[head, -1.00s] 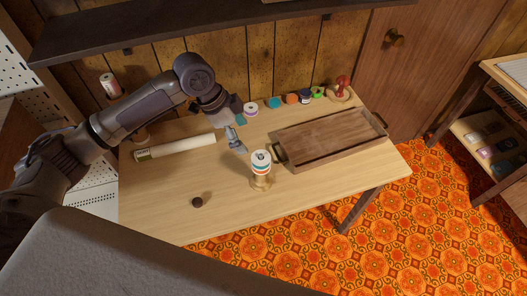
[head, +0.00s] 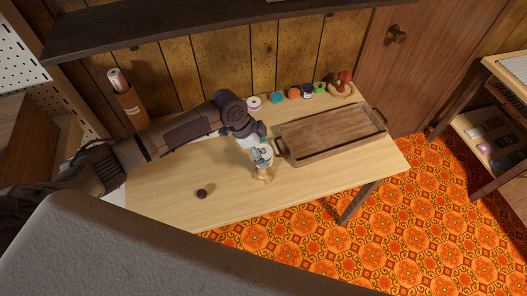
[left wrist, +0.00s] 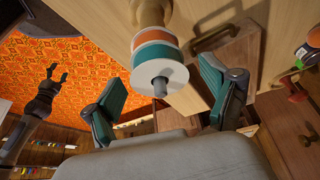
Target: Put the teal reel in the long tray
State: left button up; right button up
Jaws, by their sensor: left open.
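The teal reel (left wrist: 152,52) is the top one in a stack on an upright stand (head: 265,175), with an orange reel (left wrist: 153,33) just below it. A post tip sticks out of its white end. My left gripper (left wrist: 160,74) is open, its two teal-padded fingers on either side of the teal reel with gaps showing. In the head view my left gripper (head: 259,150) hides part of the stack's top. The long tray (head: 330,134), wooden with end handles, lies just right of the stand and looks empty. My right gripper (left wrist: 56,76) shows small over the floor, fingers apart.
A row of small items stands along the back, including a white reel (head: 253,103), a teal item (head: 276,98) and a red-topped item (head: 344,82). A dark round piece (head: 202,193) lies at the front. The front left of the table (head: 160,200) is otherwise clear.

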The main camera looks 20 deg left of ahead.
pick_arm(q)
jog(key=c, duration=1.2)
jog(key=shift+r, duration=0.1)
